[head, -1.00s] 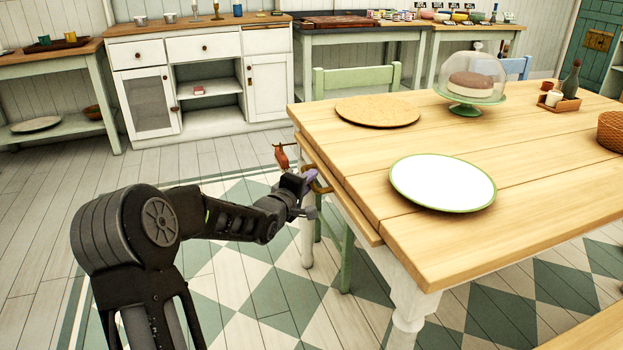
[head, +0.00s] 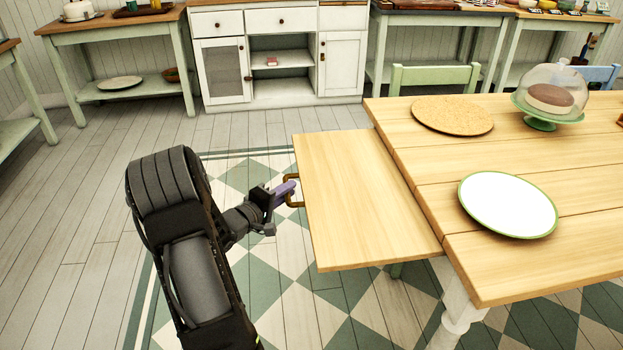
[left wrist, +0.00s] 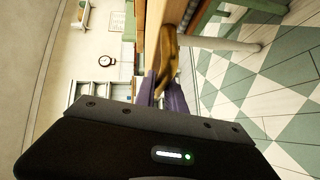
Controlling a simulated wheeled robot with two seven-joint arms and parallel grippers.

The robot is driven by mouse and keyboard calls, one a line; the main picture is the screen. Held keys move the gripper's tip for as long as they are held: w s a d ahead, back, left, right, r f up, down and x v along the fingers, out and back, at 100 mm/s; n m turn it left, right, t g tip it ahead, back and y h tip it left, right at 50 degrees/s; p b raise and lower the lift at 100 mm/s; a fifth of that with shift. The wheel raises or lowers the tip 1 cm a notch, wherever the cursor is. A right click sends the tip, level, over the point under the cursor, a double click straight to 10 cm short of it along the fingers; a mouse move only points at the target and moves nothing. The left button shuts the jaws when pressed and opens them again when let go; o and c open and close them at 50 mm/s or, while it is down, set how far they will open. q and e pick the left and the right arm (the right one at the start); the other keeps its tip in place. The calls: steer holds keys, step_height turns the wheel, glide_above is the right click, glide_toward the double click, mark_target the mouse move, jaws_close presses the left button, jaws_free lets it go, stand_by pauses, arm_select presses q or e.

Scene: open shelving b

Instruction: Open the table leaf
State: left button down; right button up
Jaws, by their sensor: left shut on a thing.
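The wooden table leaf (head: 358,205) extends out from the left end of the wooden table (head: 480,256), slightly below the tabletop. A brass handle (head: 292,191) is fixed at the leaf's outer edge. My left gripper (head: 287,190) is shut on this handle, reaching it from the left. In the left wrist view the brass handle (left wrist: 168,58) is between the purple fingers (left wrist: 163,88), and the leaf's edge (left wrist: 152,35) is beyond it. My right gripper is not in view.
A cork mat (head: 452,115), a green-rimmed white plate (head: 508,205) and a domed cake stand (head: 548,100) are on the tabletop. A green chair (head: 435,77) stands behind the table. The floor left of the leaf is clear.

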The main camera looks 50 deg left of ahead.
arm_select(q)
steer(key=shift+s+a, duration=0.5)
steer(key=shift+s, duration=0.25)
steer(key=c, duration=1.4)
jaws_free()
steer(key=p+v, duration=0.1)
steer(key=v, duration=0.6)
steer(key=shift+s, duration=0.35)
